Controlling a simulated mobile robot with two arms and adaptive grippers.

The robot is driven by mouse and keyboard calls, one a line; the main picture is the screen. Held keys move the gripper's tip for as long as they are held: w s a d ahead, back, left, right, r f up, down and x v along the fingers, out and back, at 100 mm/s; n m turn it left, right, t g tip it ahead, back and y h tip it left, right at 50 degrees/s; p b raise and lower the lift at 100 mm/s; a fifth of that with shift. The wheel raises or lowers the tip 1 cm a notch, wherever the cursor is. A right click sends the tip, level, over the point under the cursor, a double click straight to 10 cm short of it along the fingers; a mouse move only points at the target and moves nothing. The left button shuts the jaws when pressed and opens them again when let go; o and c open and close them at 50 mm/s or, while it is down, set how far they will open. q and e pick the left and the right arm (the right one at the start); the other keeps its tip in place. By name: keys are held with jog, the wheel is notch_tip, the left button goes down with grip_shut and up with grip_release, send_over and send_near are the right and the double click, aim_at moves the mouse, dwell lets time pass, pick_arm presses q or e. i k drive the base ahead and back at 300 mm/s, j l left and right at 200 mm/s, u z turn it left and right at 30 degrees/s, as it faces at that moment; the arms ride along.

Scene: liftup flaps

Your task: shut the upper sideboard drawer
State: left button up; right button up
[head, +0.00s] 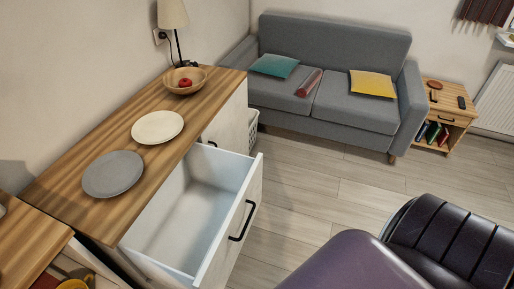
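The upper sideboard drawer (247,190) is pulled far out of the wooden-topped sideboard (120,128). Its white inside looks empty, and a dark bar handle (243,221) sits on its front face. Part of the drawer's near side runs down to the bottom of the picture. Neither of my grippers shows in the head view, and nothing is seen touching the drawer.
A grey plate (113,174), a cream plate (157,127), a wooden bowl (186,80) with a red fruit and a lamp (173,15) stand on the sideboard. A grey sofa (330,60) is behind. Open floor (300,195) lies right of the drawer.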

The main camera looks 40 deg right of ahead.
aim_at(192, 233)
jog(key=k+l, duration=0.2)
jog(key=l, duration=0.2)
jog(key=k+l, duration=0.2)
jog(key=l, duration=0.2)
jog(key=k+l, duration=0.15)
jog(key=l, duration=0.25)
jog(key=i+u, duration=0.1)
jog(key=u, duration=0.35)
